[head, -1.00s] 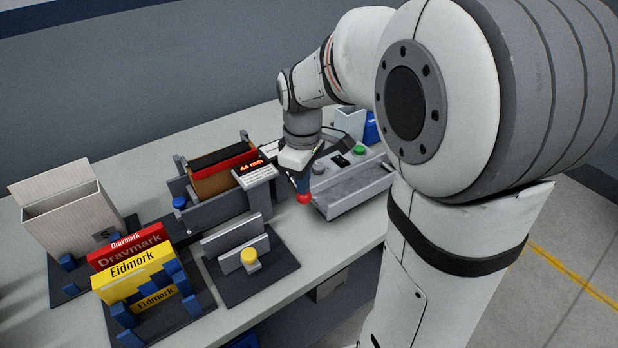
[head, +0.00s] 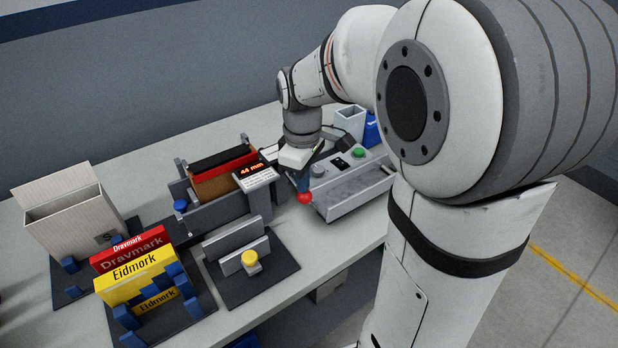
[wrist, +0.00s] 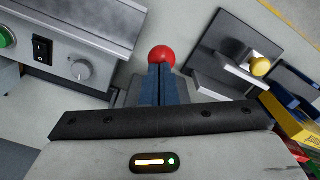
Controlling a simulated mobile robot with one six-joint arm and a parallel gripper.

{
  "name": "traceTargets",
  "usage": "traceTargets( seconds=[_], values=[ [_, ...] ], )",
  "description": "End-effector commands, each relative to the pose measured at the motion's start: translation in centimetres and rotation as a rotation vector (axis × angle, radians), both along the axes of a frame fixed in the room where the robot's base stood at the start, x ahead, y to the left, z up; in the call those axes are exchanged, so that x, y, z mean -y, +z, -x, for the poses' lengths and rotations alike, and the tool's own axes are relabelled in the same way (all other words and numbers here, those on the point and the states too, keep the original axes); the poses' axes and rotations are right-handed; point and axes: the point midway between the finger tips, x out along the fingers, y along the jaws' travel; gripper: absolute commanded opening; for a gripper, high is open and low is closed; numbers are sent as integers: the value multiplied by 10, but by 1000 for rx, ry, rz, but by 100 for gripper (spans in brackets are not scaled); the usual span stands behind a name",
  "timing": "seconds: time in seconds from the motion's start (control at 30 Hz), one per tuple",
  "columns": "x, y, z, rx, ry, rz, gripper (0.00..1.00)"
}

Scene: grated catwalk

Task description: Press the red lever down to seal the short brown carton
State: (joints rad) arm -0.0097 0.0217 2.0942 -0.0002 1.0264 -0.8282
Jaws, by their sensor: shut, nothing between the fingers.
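The red lever knob (head: 304,198) shows low at the left front corner of the grey sealer (head: 350,193). In the wrist view the red knob (wrist: 162,56) sits right at my fingertips. My gripper (head: 302,184) points down with its blue fingers pressed together, empty, and the tips touch or nearly touch the knob. In the wrist view my gripper (wrist: 160,72) partly covers the knob, and the lever's arm is hidden. A brown carton (head: 215,187) with a red piece at its top stands in the grey fixture with the "44 mm" display (head: 252,170).
An open beige carton (head: 75,222) and red and yellow Dravmark and Eidmork boxes (head: 138,275) stand in holders at left. A dark plate with a yellow knob (head: 250,260) lies in front. A grey bin (head: 350,122) is behind the sealer.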

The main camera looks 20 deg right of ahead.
Motion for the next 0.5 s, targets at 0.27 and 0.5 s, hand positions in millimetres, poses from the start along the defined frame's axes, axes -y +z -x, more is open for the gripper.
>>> traceTargets(
  seconds=[0.27,0.5],
  values=[
    [0,26,0,0,0,0,0],
    [0,46,0,0,0,0,0]
  ],
)
